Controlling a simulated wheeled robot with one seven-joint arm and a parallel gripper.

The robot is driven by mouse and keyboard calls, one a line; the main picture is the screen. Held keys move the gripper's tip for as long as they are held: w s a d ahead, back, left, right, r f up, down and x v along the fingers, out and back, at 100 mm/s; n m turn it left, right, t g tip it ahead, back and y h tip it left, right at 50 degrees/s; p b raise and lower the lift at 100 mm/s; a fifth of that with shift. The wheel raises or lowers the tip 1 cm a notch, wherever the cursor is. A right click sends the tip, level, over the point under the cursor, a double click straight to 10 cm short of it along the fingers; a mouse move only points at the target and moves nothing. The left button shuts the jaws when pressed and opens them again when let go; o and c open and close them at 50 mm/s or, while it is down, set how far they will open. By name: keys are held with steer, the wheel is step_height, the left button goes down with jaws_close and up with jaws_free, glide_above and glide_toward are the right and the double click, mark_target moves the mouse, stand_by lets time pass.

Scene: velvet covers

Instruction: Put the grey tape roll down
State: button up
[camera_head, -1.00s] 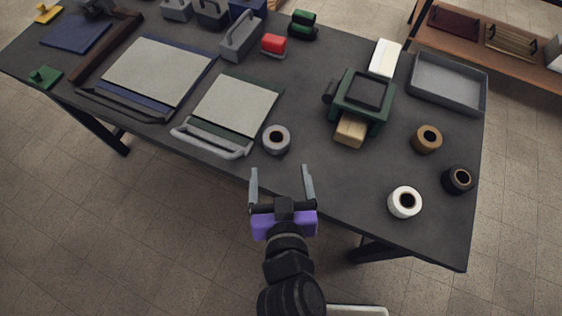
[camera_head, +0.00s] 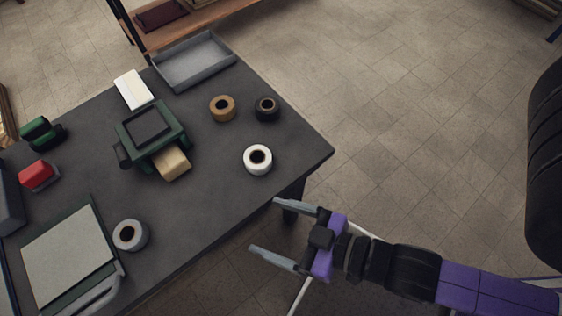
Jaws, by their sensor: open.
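The grey tape roll (camera_head: 130,235) sits on the dark table near its front edge, to the right of a green-edged board. My gripper (camera_head: 272,227) is open and empty, with its two grey fingers apart. It is off the table's front edge, to the right of the grey roll and clear of it. Nothing lies between the fingers but the view of the floor and table edge.
A white roll (camera_head: 257,159), a brown roll (camera_head: 222,108) and a black roll (camera_head: 266,108) stand near the table's right corner. A green device (camera_head: 150,138), a grey tray (camera_head: 195,60) and a paper trimmer (camera_head: 68,254) are also on the table (camera_head: 210,205).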

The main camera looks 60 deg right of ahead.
steer(key=s+d+r+m+t+h, duration=0.1)
steer(key=s+d+r+h, duration=0.1)
steer(key=s+d+r, duration=0.3)
steer(key=shift+s+d, duration=0.2)
steer(key=shift+d, duration=0.55)
